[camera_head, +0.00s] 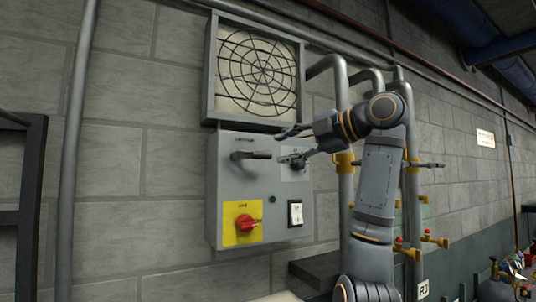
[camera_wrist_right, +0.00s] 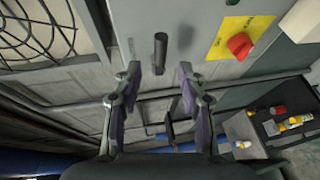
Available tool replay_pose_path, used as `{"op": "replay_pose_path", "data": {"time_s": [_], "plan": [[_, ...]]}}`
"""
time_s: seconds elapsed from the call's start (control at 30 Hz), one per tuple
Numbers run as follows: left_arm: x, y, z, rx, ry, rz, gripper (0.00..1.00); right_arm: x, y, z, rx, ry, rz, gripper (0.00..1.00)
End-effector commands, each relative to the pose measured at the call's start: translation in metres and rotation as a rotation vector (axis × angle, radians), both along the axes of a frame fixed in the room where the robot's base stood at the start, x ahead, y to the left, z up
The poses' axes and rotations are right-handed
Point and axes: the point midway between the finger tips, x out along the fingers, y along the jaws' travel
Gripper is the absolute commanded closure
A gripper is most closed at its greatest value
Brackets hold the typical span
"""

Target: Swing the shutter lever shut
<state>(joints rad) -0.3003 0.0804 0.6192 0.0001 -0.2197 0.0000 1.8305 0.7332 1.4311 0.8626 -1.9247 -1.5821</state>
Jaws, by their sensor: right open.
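The shutter lever (camera_head: 250,155) is a dark handle on the upper left of the grey control box (camera_head: 222,215), lying about level and pointing right. My right gripper (camera_head: 281,148) is open and empty just right of the lever's free end. In the wrist view its fingers (camera_wrist_right: 160,74) stand on either side of the handle's line, with no contact visible. My left gripper is not in view.
A framed round grille (camera_head: 258,70) is above the box. A red rotary switch (camera_head: 245,223) on a yellow plate and a white rocker switch (camera_head: 295,212) are below the lever. Grey pipes (camera_head: 341,190) with yellow fittings stand right, behind my right arm. A vertical pipe (camera_head: 75,150) is left.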

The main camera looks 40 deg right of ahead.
Motion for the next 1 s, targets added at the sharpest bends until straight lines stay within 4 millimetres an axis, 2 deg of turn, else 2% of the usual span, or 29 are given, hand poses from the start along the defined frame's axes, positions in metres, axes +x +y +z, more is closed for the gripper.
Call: {"op": "replay_pose_path", "data": {"time_s": [0.1, 0.27, 1.0], "plan": [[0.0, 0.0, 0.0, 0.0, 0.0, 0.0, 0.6, -0.022, -0.004, 0.005, 0.001, -0.003, -0.001, 0.6], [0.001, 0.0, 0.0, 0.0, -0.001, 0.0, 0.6, -0.036, -0.005, 0.007, 0.0, -0.001, 0.001, 0.6], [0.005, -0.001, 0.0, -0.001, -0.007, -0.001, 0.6, -0.037, -0.006, 0.007, 0.0, 0.0, 0.0, 0.6]]}}
